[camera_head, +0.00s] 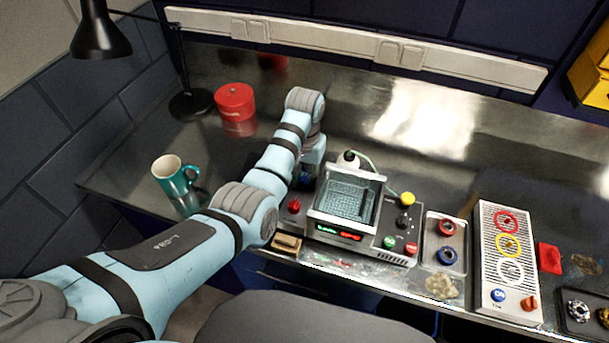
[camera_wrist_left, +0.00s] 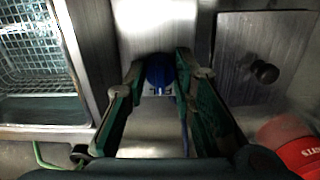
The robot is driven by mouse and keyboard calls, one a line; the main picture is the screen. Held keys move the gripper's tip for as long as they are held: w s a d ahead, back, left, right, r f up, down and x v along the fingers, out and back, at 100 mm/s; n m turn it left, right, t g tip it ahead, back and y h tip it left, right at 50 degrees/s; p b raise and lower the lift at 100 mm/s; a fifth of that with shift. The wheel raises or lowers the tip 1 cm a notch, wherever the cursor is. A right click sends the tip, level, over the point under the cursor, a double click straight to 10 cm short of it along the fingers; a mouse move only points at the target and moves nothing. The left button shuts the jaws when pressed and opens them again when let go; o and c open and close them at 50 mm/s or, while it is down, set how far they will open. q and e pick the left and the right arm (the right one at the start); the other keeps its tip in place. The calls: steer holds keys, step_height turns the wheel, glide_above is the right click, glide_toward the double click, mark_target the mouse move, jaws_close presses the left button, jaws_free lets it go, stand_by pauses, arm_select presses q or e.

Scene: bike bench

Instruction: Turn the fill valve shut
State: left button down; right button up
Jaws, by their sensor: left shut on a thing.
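A blue knob, which looks like the fill valve (camera_wrist_left: 160,72), sits on the metal side of the basin unit in the left wrist view. My left gripper (camera_wrist_left: 162,75) is shut on it, with one green-padded finger on each side. How far the valve is turned cannot be told. In the head view the valve is hidden by my left arm, and my left gripper (camera_head: 309,178) is largely hidden at the left side of the basin unit (camera_head: 345,215). My right gripper is in neither view.
The unit's wire basket (camera_wrist_left: 30,50) is left of the gripper in the wrist view. A flat panel with a dark knob (camera_wrist_left: 265,72) is at right. A red tin (camera_head: 235,103) and a teal mug (camera_head: 175,175) stand left of my arm. A red knob (camera_head: 293,205) is nearby.

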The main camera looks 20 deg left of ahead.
arm_select(q)
steer(key=shift+s+f, duration=0.1)
stand_by(0.3)
steer(key=c, duration=1.5)
jaws_free()
steer(key=shift+o, duration=0.9)
steer(key=shift+a, duration=0.1)
